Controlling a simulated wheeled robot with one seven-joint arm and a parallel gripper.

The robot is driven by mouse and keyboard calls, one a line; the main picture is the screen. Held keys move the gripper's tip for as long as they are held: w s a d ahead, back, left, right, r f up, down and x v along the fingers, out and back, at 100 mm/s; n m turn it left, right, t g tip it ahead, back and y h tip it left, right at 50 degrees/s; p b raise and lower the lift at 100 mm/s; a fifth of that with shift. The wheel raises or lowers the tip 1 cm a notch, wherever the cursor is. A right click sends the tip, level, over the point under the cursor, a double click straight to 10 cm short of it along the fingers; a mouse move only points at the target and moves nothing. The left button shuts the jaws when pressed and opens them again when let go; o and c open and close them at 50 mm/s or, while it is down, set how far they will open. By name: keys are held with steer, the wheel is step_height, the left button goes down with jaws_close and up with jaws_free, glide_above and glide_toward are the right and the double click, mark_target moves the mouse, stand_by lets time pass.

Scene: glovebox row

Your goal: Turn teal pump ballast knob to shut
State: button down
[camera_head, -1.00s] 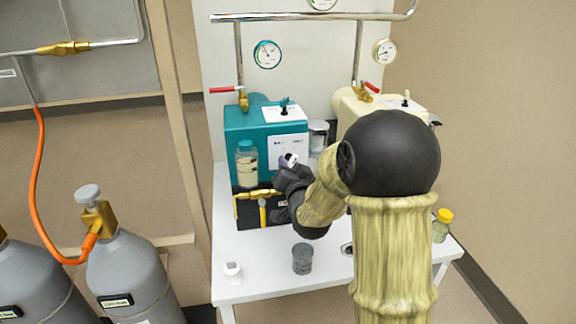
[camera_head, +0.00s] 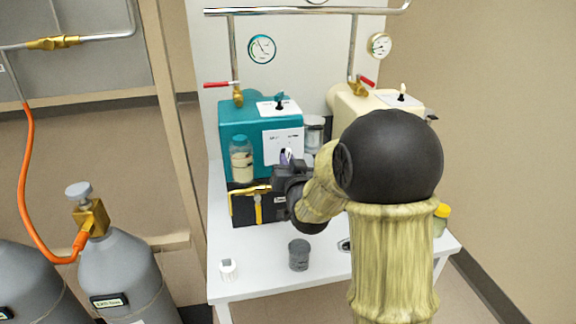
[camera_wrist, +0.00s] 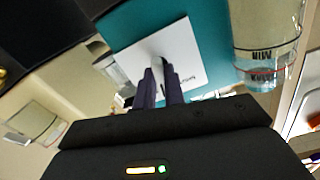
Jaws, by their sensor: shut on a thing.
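The teal pump (camera_head: 240,118) stands on the white table, with a white label plate (camera_head: 283,140) on its front. My gripper (camera_head: 287,157) is at the lower part of this plate. In the wrist view, the two purple-grey fingers (camera_wrist: 162,85) are close together against the white plate (camera_wrist: 180,50). They are shut on the ballast knob, which is mostly hidden between them. The knob's pointer and its markings cannot be read. A black toggle with a teal cap (camera_head: 279,100) stands on top of the pump.
A clear jar (camera_head: 241,160) hangs at the pump's front left, close to my gripper; it also shows in the wrist view (camera_wrist: 265,40). A cream pump (camera_head: 370,105) stands to the right. A dark grey cup (camera_head: 299,255) and small white jar (camera_head: 228,269) are in front.

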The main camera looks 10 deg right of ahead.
steer(key=shift+d+r+n+b, duration=0.1)
steer(key=shift+r+n+b, duration=0.1)
steer(key=shift+n, duration=0.4)
steer(key=shift+r+n+b, duration=0.1)
steer(key=shift+n+b, duration=0.1)
steer(key=shift+n, duration=0.4)
steer(key=shift+w, duration=0.1)
steer(key=c, duration=1.5)
jaws_free()
steer(key=shift+f, duration=0.1)
steer(key=shift+f, duration=0.1)
